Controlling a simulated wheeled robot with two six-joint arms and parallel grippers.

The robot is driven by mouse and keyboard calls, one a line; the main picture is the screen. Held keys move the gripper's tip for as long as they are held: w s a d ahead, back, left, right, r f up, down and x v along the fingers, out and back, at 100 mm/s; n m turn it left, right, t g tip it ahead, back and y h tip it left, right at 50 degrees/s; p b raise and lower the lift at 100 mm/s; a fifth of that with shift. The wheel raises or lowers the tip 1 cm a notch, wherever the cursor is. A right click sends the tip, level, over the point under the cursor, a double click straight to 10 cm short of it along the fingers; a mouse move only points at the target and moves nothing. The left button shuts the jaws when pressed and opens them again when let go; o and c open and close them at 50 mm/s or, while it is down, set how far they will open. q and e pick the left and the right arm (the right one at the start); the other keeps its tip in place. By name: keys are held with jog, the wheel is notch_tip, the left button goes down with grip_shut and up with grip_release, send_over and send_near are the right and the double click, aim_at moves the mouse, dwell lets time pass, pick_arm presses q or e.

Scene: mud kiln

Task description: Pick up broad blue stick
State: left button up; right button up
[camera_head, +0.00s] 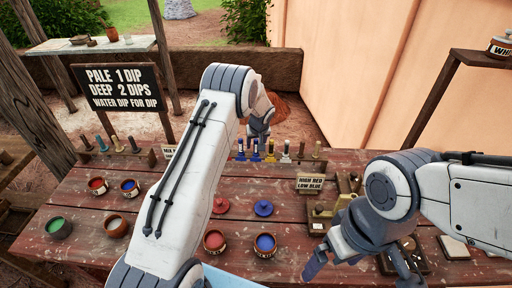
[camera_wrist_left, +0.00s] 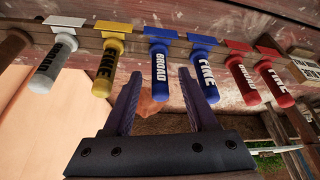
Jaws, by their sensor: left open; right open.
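The broad blue stick (camera_wrist_left: 160,68), marked BROAD, stands in a row of labelled sticks. In the head view I take it to be the right one of two blue sticks (camera_head: 255,152). My left gripper (camera_wrist_left: 159,76) is open, and this stick shows between its fingers in the left wrist view. I cannot tell whether the fingers reach around it. The fine blue stick (camera_wrist_left: 203,72) is close beside one finger. In the head view my left gripper (camera_head: 259,138) is above the row, partly hidden by its arm. My right gripper (camera_head: 360,276) is open and empty at the front right.
A yellow FINE stick (camera_wrist_left: 107,68) and a white BROAD stick (camera_wrist_left: 53,66) flank one side, a red BROAD stick (camera_wrist_left: 242,80) the other. Paint pots (camera_head: 265,245) and lids stand on the table (camera_head: 290,225).

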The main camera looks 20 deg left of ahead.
pick_arm(q)
grip_shut()
jog(key=shift+r, duration=0.1)
jog(key=shift+r+b, duration=0.3)
jog(key=shift+r, duration=0.3)
notch_tip(320, 180, up, 17)
jog(key=b, duration=0.3)
jog(key=shift+f+b, duration=0.2)
jog(key=shift+b, duration=0.15)
